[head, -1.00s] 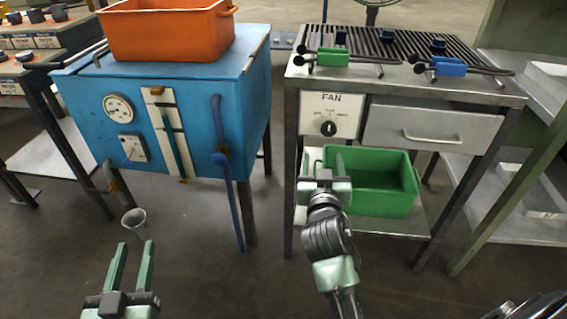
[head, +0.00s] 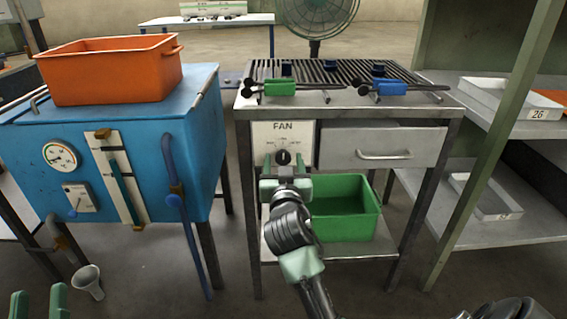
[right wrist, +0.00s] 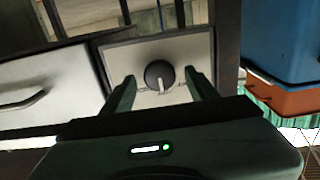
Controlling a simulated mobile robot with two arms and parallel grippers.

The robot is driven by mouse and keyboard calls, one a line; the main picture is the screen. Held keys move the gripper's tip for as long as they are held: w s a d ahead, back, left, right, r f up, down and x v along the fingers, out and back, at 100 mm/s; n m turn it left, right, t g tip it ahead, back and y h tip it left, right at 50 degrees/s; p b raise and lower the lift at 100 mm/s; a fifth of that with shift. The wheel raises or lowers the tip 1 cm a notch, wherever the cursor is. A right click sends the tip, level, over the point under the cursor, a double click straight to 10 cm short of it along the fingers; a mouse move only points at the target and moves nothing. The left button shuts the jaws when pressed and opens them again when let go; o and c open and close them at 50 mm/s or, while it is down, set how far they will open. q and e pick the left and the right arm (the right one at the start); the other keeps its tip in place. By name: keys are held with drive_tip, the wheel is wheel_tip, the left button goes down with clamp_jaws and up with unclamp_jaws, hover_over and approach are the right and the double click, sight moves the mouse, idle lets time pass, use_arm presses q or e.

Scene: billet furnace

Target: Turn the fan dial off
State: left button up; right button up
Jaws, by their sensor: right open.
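The fan dial (head: 283,157) is a round black knob on a white panel (head: 262,134) marked FAN, at the left front of the metal bench. In the right wrist view the dial (right wrist: 159,75) shows a pale pointer. My right gripper (head: 284,162) is open just in front of the panel. In the right wrist view its green fingers (right wrist: 160,88) stand on either side of the dial, apart from it; I cannot tell how far their tips are from the panel. My left gripper (head: 38,301) is at the bottom left, its two green fingers apart and empty.
A green bin (head: 342,226) stands on the bench's lower shelf, close to my right gripper. A closed drawer (head: 335,155) is right of the panel. The blue furnace (head: 120,130) with an orange crate (head: 110,72) is left.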

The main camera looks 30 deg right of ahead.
clamp_jaws()
